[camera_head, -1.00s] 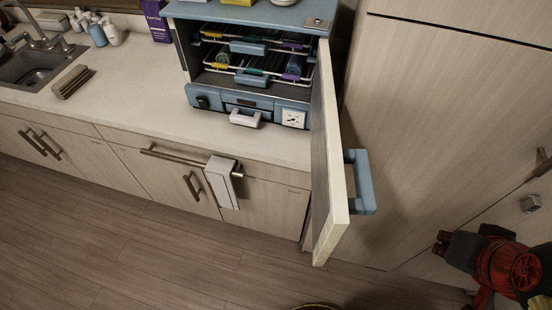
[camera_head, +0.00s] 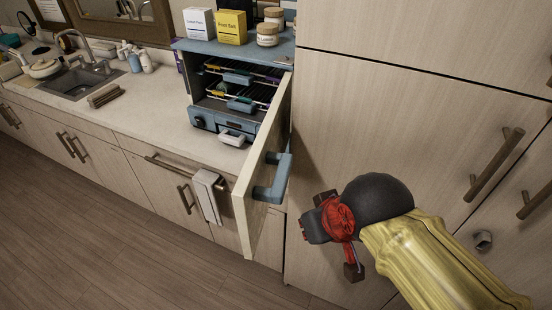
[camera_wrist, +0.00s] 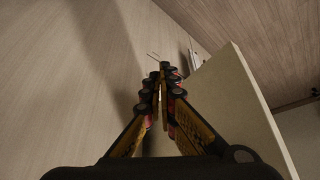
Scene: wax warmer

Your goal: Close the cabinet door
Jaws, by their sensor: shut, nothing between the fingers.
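The blue wax-warmer cabinet (camera_head: 202,118) stands on the counter with its front open. Its door (camera_head: 255,185) is swung wide out toward me, past the counter's front edge. A blue bracket handle (camera_head: 272,180) sits on the door's outer face, on the right. My gripper (camera_head: 308,228) is shut and empty, to the right of the door and a little lower than the handle, apart from it in the head view. In the wrist view my fingers (camera_wrist: 160,75) are together, with a pale panel, likely the door (camera_wrist: 225,105), close on their right. Contact cannot be told there.
A tall wooden cupboard (camera_head: 390,110) with bar handles stands right behind my gripper. A towel (camera_head: 207,193) hangs from a bar on the counter front. Boxes and jars (camera_head: 268,34) stand on top of the warmer. The floor (camera_head: 110,235) at left is clear.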

